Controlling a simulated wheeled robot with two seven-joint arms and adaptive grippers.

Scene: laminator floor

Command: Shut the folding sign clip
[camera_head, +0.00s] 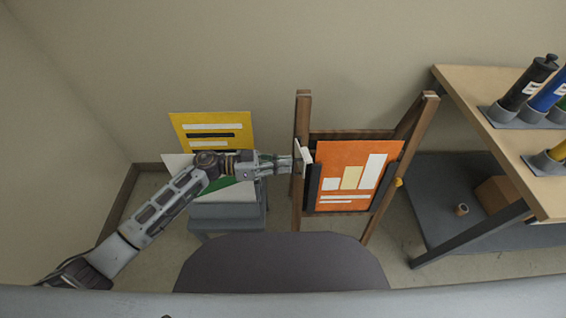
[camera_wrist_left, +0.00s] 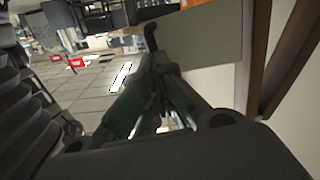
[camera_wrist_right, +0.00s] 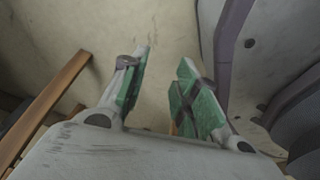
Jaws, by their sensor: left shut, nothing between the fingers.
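The folding sign is a wooden stand (camera_head: 299,110) holding an orange poster (camera_head: 332,158) with a bar chart. Dark side strips (camera_head: 313,187) run along the poster's left and right edges. A pale flat plate (camera_head: 304,152), seen nearly edge-on, stands out at the sign's left post; it may be the clip. My left gripper (camera_head: 297,164) is shut and empty, its tips at this plate; I cannot tell if they touch. The left wrist view shows its fingertips (camera_wrist_left: 158,68) together before a grey panel (camera_wrist_left: 205,50). My right gripper (camera_wrist_right: 160,72) is open and empty in the right wrist view.
Yellow (camera_head: 240,127) and white-green boards stand on a grey stool (camera_head: 228,220) to the left, behind my left arm. A wooden bench (camera_head: 480,110) with dark and blue rolls is at right. A box (camera_head: 495,195) and small roll sit on its lower shelf.

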